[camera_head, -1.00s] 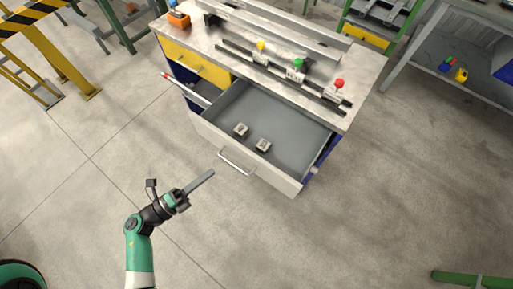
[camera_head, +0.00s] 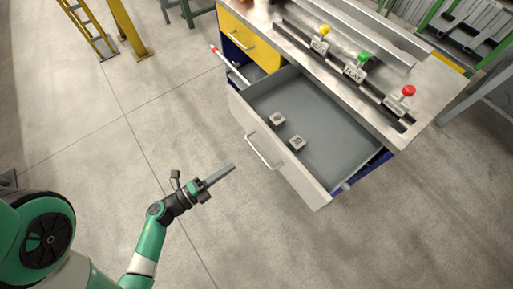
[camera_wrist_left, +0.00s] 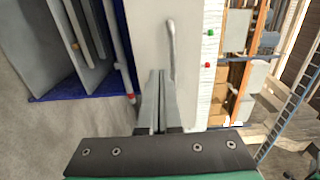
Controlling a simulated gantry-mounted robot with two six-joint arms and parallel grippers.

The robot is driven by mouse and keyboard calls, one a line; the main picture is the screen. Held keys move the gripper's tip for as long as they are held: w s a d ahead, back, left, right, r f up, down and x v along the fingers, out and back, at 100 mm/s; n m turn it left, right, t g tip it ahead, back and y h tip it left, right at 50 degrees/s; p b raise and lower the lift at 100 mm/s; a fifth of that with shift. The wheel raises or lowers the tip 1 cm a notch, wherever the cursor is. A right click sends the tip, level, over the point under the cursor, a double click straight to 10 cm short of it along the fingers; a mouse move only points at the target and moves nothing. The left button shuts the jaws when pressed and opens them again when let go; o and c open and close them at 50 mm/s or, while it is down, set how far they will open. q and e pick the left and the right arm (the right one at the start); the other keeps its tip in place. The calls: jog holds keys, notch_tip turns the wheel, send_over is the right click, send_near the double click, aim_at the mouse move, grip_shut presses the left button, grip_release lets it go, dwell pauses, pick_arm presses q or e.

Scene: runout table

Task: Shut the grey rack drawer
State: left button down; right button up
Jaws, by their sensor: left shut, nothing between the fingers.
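The grey rack drawer (camera_head: 340,137) is pulled well out of the cabinet under the bench top. Its pale front panel (camera_head: 307,180) has a bar handle (camera_head: 263,151). Two small grey blocks (camera_head: 277,118) lie inside it near the front. My left gripper (camera_head: 232,167) is shut and empty, in front of the drawer and a little short of the handle. In the left wrist view, the shut fingers (camera_wrist_left: 160,75) point at the pale panel, and the handle (camera_wrist_left: 171,45) shows just beyond the tips. My right gripper is out of view.
A yellow drawer (camera_head: 240,38) is shut on the cabinet's left. Below it, a red-tipped white bar (camera_head: 229,62) sticks out near another compartment. Knobs in yellow, green and red (camera_head: 408,91) stand on the bench top. The floor before the drawer is clear.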

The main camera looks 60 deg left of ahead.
aim_at(264, 144)
pick_arm(q)
jog(key=w, duration=0.3)
jog(key=w+b, duration=0.1)
jog(key=w, duration=0.3)
jog(key=w+b, duration=0.1)
jog(key=w, duration=0.3)
jog(key=shift+a, duration=0.4)
jog(key=shift+w, duration=0.25)
jog(key=shift+w+a, duration=0.1)
jog(key=shift+a, duration=0.05)
